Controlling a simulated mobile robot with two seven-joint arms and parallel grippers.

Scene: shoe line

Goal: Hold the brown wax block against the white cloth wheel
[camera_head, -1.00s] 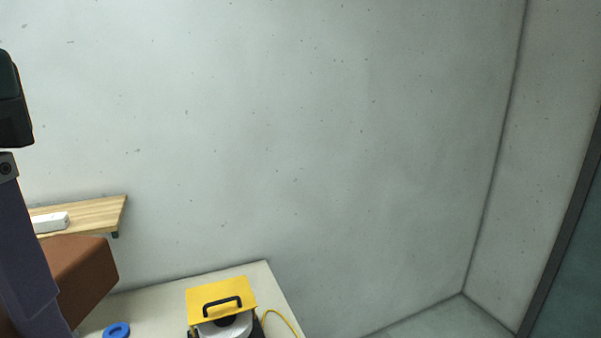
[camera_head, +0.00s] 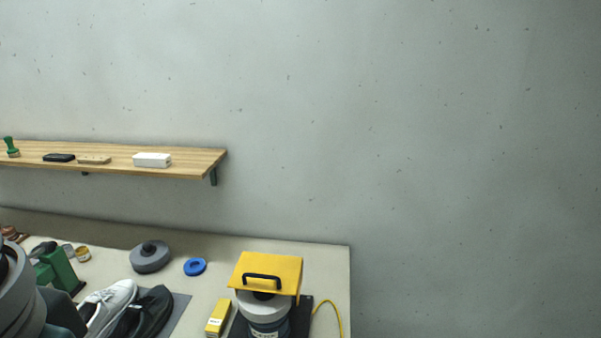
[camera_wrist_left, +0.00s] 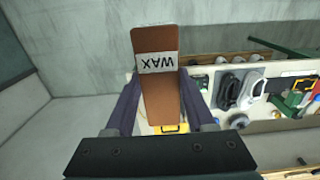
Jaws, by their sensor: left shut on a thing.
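The brown wax block (camera_wrist_left: 157,90) has a white WAX label and stands between the fingers of my left gripper (camera_wrist_left: 158,88) in the left wrist view. The gripper is shut on it. In the head view a bench machine has a yellow guard (camera_head: 268,272) with a black handle. A pale round wheel (camera_head: 262,307) shows under the guard, mostly covered. In the left wrist view a bit of the yellow guard (camera_wrist_left: 171,128) shows behind the block. I cannot tell the gap, but no contact shows. My right gripper is not in view.
The bench (camera_head: 320,262) carries a yellow box (camera_head: 218,317), a blue ring (camera_head: 195,267), a grey disc with a black knob (camera_head: 150,257), shoes (camera_head: 108,306) and a green tool (camera_head: 60,269). A yellow cable (camera_head: 337,312) runs right of the machine. A wooden shelf (camera_head: 195,165) hangs above.

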